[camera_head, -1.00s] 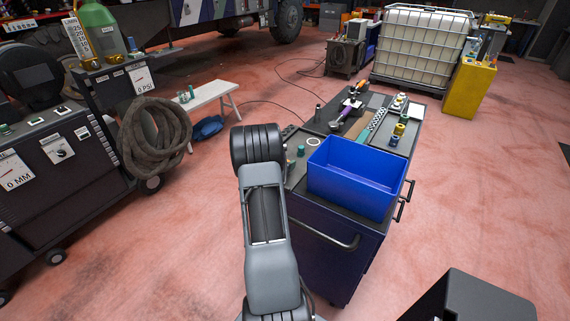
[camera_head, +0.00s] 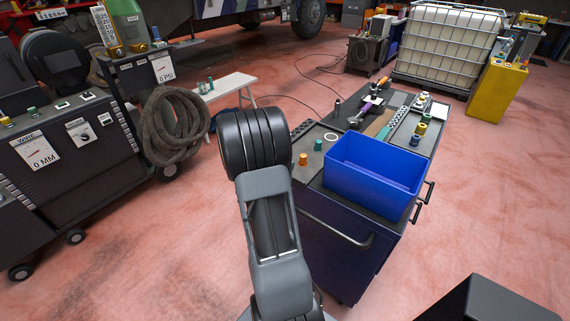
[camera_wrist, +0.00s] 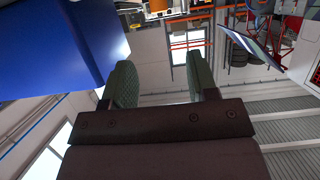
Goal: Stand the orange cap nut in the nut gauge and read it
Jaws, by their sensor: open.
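A small orange cap nut (camera_head: 303,159) stands on the dark top of the cart, near its left edge, just right of my arm. A teal nut (camera_head: 318,145) stands behind it. A dark cabinet at the left carries a white dial plate marked 0 MM (camera_head: 40,152); I cannot tell for sure that it is the nut gauge. My gripper (camera_wrist: 164,84) shows in the wrist view with its two green fingers apart and nothing between them. In the head view my arm hides it.
An open blue bin (camera_head: 372,178) stands at the cart's (camera_head: 333,240) front. Tools and several small coloured parts lie behind it. A second dial, 0 PSI (camera_head: 163,69), and a coiled hose (camera_head: 172,128) are at the left.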

